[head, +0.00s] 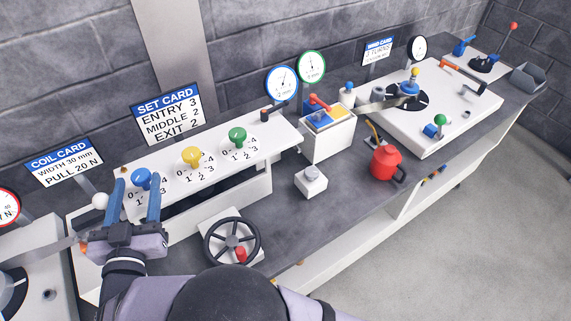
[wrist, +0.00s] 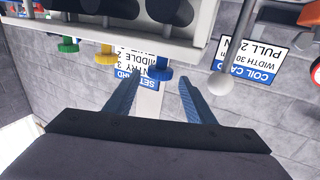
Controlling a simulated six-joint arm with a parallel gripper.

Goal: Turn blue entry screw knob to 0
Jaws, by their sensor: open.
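The blue entry screw knob (head: 141,178) is the leftmost of three knobs on the white panel (head: 265,143), with a printed 0 to 4 scale around it. Its pointer direction is too small to tell. My gripper (head: 137,184) is open, with one blue finger on each side of the blue knob in the head view. In the wrist view, which is upside down, the blue knob (wrist: 160,72) appears between and just beyond the fingertips (wrist: 159,80). I cannot tell whether the fingers touch it. The set card (head: 168,114) reads ENTRY 3, MIDDLE 2, EXIT 2.
A yellow knob (head: 192,156) and a green knob (head: 237,136) stand to the right on the panel. A white ball (head: 100,201) is close to the left finger. A dark handwheel (head: 232,238) is at the front, right of my gripper.

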